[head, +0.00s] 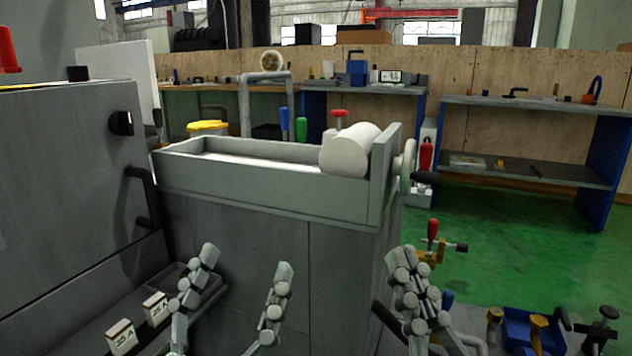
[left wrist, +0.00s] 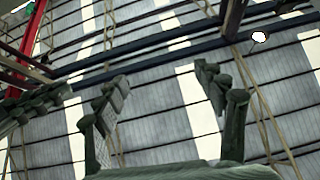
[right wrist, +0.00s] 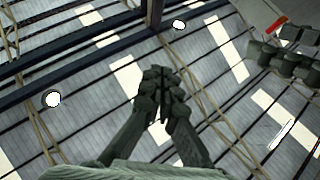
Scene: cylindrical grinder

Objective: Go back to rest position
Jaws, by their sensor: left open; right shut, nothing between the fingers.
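My left gripper (head: 243,272) is in the lower middle of the head view, in front of the grey machine cabinet. Its fingers stand wide apart with nothing between them. In the left wrist view (left wrist: 165,105) the open fingers point up toward the roof. My right gripper (head: 418,280) is to the right of it in the head view, near the cabinet's right corner. Its fingers are together and hold nothing. In the right wrist view the closed fingertips (right wrist: 165,90) meet against the roof. Both grippers point upward.
The grey cabinet (head: 270,235) with a tray top and white roller (head: 350,150) stands close ahead. A larger grey machine (head: 60,180) is at left. Two small boxes marked 25 A (head: 122,338) lie at lower left. A blue bin (head: 530,330) is at lower right.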

